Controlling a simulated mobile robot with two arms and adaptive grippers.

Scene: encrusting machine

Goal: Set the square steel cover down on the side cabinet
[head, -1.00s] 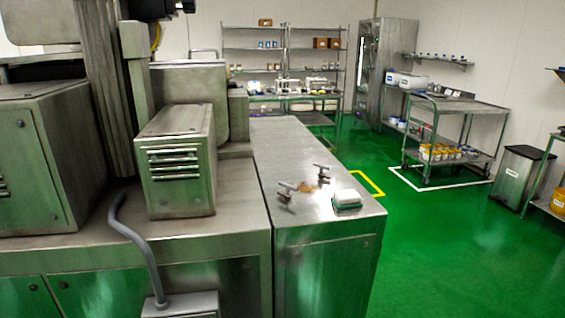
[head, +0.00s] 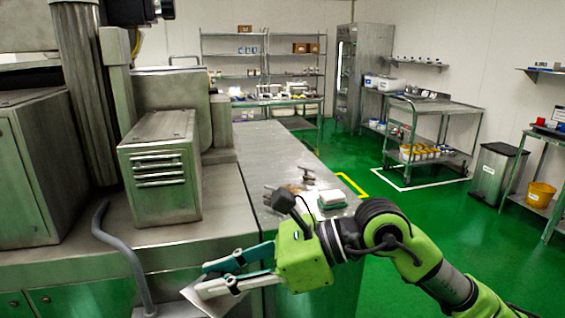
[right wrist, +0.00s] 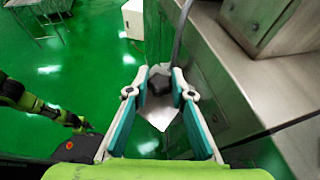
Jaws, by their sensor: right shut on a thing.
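The square steel cover (head: 207,297) is a thin, shiny plate, tilted, at the bottom of the head view. My right gripper (head: 208,278) is shut on it. In the right wrist view the two fingers (right wrist: 160,88) close around a dark knob (right wrist: 158,84), with the pale plate (right wrist: 161,114) below it. The side cabinet (head: 262,145) has a long steel top, right of the machine; my right gripper is in front of its near end and apart from the top. My left arm shows at the left of the right wrist view; its gripper (right wrist: 78,124) is small and unclear.
On the cabinet top are a white block with a green base (head: 332,199) and metal T-handled parts (head: 306,174) near the front end. The far part of the top is clear. A grey hose (head: 122,250) and a vented housing (head: 160,170) stand left on the machine.

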